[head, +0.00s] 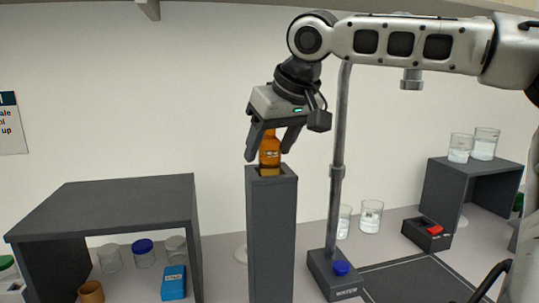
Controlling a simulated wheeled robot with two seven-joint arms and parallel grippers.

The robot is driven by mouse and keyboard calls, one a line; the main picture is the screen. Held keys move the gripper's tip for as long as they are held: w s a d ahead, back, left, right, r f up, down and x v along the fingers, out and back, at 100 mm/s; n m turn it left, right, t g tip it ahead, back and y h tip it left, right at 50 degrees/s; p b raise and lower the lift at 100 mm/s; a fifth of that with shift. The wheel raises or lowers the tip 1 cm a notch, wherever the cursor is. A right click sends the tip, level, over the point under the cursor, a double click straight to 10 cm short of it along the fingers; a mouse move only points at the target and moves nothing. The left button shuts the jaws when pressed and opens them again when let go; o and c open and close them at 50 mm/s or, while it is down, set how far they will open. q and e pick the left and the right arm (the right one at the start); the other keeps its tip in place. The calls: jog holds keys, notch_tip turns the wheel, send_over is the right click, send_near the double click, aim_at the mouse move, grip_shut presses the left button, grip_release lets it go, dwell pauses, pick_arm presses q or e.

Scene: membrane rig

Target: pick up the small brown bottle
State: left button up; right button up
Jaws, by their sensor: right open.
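The small brown bottle (270,153) stands upright in the top of a tall dark grey pillar (271,230), near the middle of the head view. Its lower end sits inside the pillar's top recess. My right gripper (268,153) reaches in from the upper right and points down over the bottle. Its jaws are open, with one finger to the left of the bottle and one to the right. The bottle's top is partly hidden by the gripper. My left gripper is not in view.
A dark shelf (110,205) stands at left, with jars and a blue box (173,283) under it. A metal post on a base marked WATER (335,275) rises right of the pillar. Glass beakers (371,216) stand behind it. A right-hand shelf (470,170) holds more beakers.

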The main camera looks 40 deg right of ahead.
jog(key=shift+w+f, duration=0.25)
jog(key=shift+f, duration=0.15)
jog(key=c, duration=1.1)
jog(key=shift+r, duration=0.1)
